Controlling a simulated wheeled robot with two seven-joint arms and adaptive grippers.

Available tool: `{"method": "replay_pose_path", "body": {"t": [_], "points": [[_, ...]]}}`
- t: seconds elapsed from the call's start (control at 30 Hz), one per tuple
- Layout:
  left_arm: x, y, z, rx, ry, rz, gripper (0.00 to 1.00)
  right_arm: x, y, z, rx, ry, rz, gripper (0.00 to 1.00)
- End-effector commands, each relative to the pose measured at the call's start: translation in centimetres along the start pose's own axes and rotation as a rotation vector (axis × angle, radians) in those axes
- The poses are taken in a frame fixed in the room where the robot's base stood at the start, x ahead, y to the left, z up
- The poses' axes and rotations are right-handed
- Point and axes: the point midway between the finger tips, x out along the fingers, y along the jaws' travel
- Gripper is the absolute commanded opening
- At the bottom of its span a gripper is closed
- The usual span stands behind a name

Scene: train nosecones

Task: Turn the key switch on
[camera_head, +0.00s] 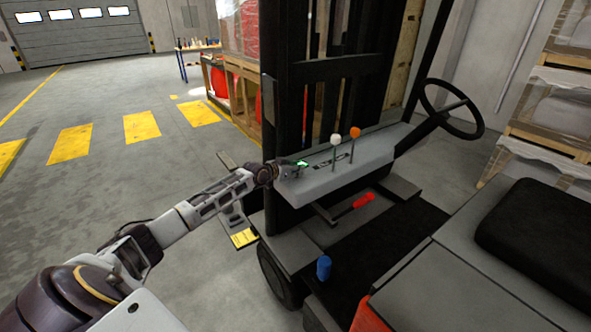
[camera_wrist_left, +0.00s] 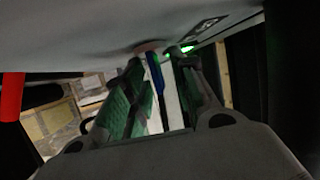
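The forklift's grey dashboard (camera_head: 345,172) has a small green-lit spot (camera_head: 302,163) at its left end, likely the key switch, but no key shape is clear. My left gripper (camera_head: 292,171) is right beside this spot. In the left wrist view, its green-padded fingers (camera_wrist_left: 165,95) stand apart. A narrow blue strip (camera_wrist_left: 155,72) shows between them; I cannot tell whether it is part of the switch or touches a finger. The green glow (camera_wrist_left: 187,48) shows just beyond the right finger. My right gripper is not in view.
A white-knobbed lever (camera_head: 335,141) and an orange-knobbed lever (camera_head: 355,133) stand on the dashboard. The steering wheel (camera_head: 470,125) is at right. A red handle (camera_head: 363,201) and a blue knob (camera_head: 323,266) are below. Dark mast posts rise behind. Open floor (camera_head: 90,200) is at left.

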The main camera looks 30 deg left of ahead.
Motion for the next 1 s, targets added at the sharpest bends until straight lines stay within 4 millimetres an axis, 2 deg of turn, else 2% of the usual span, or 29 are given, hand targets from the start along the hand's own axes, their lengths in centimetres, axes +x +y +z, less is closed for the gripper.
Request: {"method": "replay_pose_path", "body": {"t": [0.43, 1.0], "points": [[-0.8, -0.1, 0.0, 0.0, 0.002, -0.001, 0.27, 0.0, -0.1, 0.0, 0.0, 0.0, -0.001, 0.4], [-4.6, -0.2, 0.1, 0.001, 0.0, -0.002, 0.27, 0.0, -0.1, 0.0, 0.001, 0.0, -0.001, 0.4]]}}
